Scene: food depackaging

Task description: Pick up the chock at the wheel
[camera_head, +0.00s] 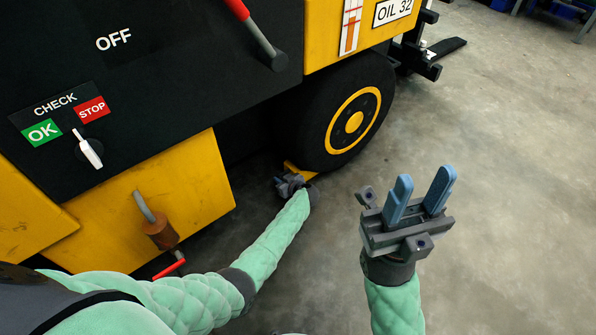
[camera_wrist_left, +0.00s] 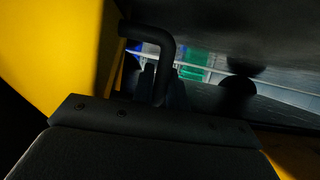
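The chock (camera_head: 298,170) shows as a yellow piece on the floor against the wheel (camera_head: 354,122), mostly hidden by my left gripper (camera_head: 289,184). In the left wrist view, a dark bent handle (camera_wrist_left: 154,35) runs down between the two fingers of my left gripper (camera_wrist_left: 162,86). The fingers sit close on both sides of the handle. That view is too dark to tell whether they press on it. Yellow surfaces flank it at the left and lower right. My right gripper (camera_head: 419,192) is raised over the floor, with its blue fingers apart and empty.
The yellow and black vehicle (camera_head: 200,75) fills the upper left, with a check panel (camera_head: 68,118) and a red-handled lever (camera_head: 258,33). A fork (camera_head: 447,47) lies farther back. The grey concrete floor (camera_head: 520,180) to the right is clear.

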